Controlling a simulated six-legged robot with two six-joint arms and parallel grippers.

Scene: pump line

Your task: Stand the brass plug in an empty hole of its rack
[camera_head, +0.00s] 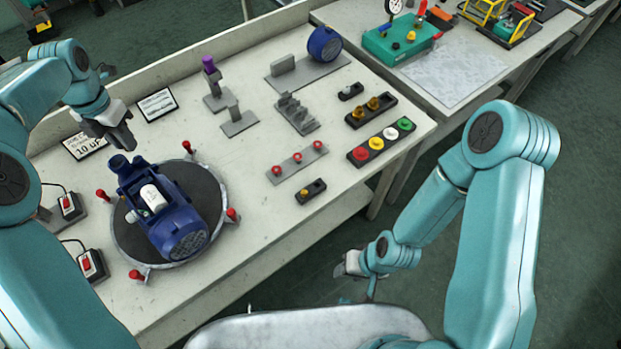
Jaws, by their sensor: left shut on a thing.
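My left gripper (114,133) is over the back left of the table, beside the small sign cards. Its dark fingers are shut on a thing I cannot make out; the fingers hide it. A black rack (388,101) at the right of the table holds two brass-coloured plugs (373,103). I cannot clearly tell which of its holes are empty. A small black block (318,185) nearer the front holds one brass-yellow piece (304,192). My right gripper (350,265) hangs low off the table's front edge, small and partly hidden, far from the rack.
A blue pump (178,236) sits on a round turntable (122,236) with red knobs. A strip with coloured buttons (376,143), a grey bar with red knobs (297,159) and grey fixtures (296,113) stand near the rack. Bare tabletop lies between the turntable and the grey bar.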

